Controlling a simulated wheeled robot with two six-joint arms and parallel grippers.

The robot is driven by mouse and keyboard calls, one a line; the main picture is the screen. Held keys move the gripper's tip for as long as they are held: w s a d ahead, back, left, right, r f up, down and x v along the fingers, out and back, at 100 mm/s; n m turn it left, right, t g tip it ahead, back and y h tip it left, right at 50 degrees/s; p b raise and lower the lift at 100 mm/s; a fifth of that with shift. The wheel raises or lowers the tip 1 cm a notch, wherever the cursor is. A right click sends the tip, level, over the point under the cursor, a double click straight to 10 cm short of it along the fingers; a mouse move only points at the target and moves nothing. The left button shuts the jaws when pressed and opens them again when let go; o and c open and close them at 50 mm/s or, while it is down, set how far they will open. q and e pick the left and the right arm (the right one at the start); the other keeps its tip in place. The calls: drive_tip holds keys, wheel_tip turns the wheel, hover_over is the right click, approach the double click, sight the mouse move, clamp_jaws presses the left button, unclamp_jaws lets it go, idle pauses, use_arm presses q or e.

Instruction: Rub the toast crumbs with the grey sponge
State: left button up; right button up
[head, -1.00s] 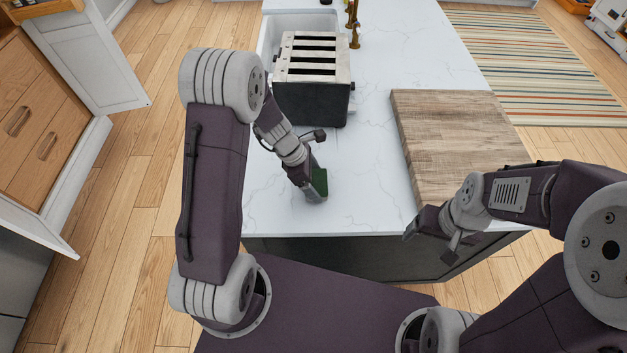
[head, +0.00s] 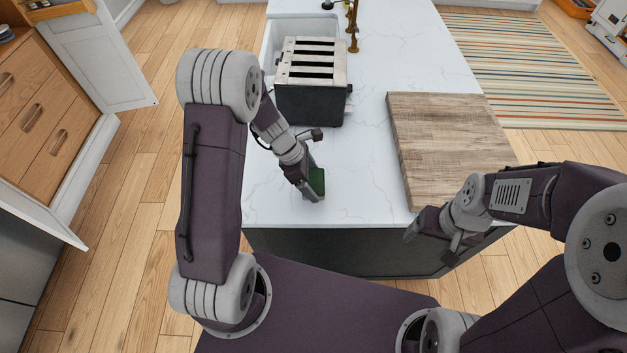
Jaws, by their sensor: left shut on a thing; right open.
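My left gripper (head: 312,188) is shut on a sponge (head: 318,180), just over or on the white countertop near its front edge. The sponge's visible face looks dark green, and its grey part is small and mostly hidden by the gripper. I cannot tell whether the sponge touches the counter. No toast crumbs can be made out at this size. My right gripper (head: 412,235) is open and empty, at the counter's front edge beside the wooden board's near corner.
A toaster (head: 312,100) stands on the countertop (head: 360,190) behind my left gripper, by a sink (head: 285,30) and brass tap (head: 352,25). A wooden board (head: 445,140) lies at the right. Counter between toaster and board is clear. An open cabinet door (head: 105,55) stands at the left.

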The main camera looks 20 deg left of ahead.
use_arm(q)
wheel_tip(320, 180, up, 2)
drive_tip(key=shift+s+r+p, duration=0.1)
drive_tip(key=shift+p, duration=0.6)
drive_tip(key=shift+r+p, duration=0.7)
drive_tip(key=shift+p, duration=0.05)
